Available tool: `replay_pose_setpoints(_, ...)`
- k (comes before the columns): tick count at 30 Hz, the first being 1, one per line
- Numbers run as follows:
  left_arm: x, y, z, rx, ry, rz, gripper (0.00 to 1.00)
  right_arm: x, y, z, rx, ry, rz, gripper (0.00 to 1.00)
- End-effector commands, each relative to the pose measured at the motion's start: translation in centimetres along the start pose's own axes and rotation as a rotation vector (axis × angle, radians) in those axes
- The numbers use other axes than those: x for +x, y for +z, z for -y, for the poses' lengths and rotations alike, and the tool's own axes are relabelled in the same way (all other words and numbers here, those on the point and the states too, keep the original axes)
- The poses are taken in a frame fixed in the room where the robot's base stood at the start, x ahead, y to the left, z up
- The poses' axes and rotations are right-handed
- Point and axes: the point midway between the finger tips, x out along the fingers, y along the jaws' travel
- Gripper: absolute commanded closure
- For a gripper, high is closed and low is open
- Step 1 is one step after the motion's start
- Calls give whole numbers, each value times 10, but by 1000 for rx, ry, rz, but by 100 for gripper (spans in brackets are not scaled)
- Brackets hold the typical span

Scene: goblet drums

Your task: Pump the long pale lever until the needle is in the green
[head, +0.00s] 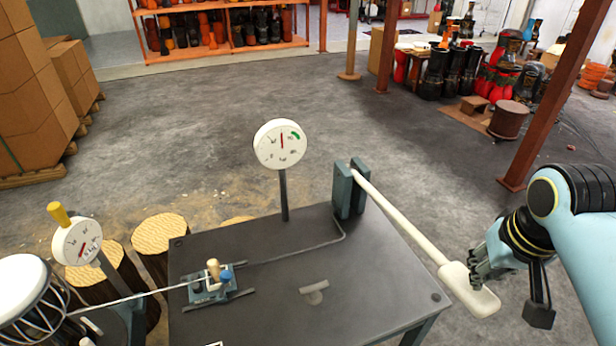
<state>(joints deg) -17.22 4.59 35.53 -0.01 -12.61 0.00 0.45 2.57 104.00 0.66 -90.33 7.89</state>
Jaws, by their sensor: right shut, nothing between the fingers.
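The long pale lever (405,222) runs from a grey-blue bracket (350,188) at the table's back right down to a flat paddle end (468,290) past the table's right edge. A round white gauge (280,144) stands on a post at the table's back edge. Its red needle points nearly straight up, and the green band lies to the right of it at the upper right of the dial. My right gripper (479,264) is shut and empty, at the paddle's upper right side; whether it touches the paddle is hard to tell. My left gripper is out of view.
The dark table (270,282) carries a small clamp-like device (208,285) with a rod leading left to a caged white drum (22,285). A second dial (77,242) with a yellow knob stands at left.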

Motion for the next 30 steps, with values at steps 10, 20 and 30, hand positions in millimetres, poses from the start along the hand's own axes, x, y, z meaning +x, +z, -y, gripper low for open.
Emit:
replay_pose_setpoints(10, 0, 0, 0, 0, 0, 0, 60, 0, 0, 0, 0, 0, -1, 100)
replay_pose_setpoints(20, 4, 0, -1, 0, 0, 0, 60, 9, 2, 0, 0, 0, 0, 100)
replay_pose_setpoints(30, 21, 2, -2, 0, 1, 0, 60, 50, 11, 1, 0, 1, 2, 100)
